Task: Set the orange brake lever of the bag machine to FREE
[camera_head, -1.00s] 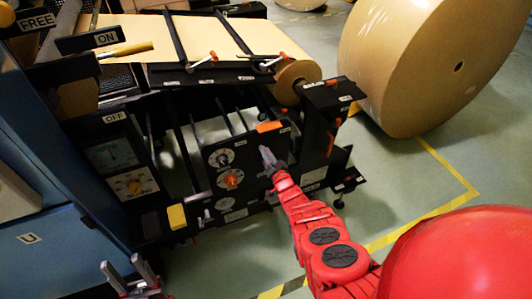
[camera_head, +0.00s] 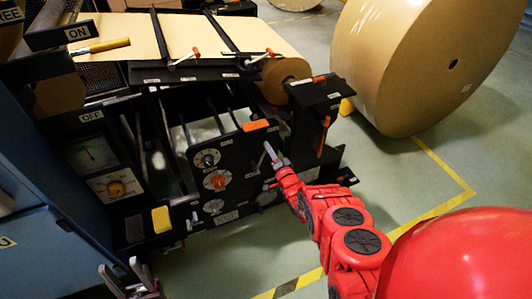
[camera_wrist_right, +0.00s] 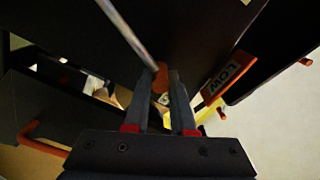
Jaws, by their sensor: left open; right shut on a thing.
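The bag machine (camera_head: 228,165) is a black frame with a panel of round dials. My right gripper (camera_head: 272,154) is at the right edge of this panel, below an orange block (camera_head: 255,125). In the right wrist view, the fingers of my right gripper (camera_wrist_right: 168,88) are closed around an orange grip (camera_wrist_right: 160,77) at the end of a grey rod (camera_wrist_right: 127,35). No label reading BRAKE is legible, so I cannot tell its marked setting. My left gripper (camera_head: 122,270) is open and empty at the bottom left, away from the machine.
A large kraft roll (camera_head: 405,60) stands at the upper right. A cut-off FREE sign (camera_head: 10,15) and an ON sign (camera_head: 78,33) are at the upper left. A LOW label (camera_wrist_right: 230,75) shows in the right wrist view.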

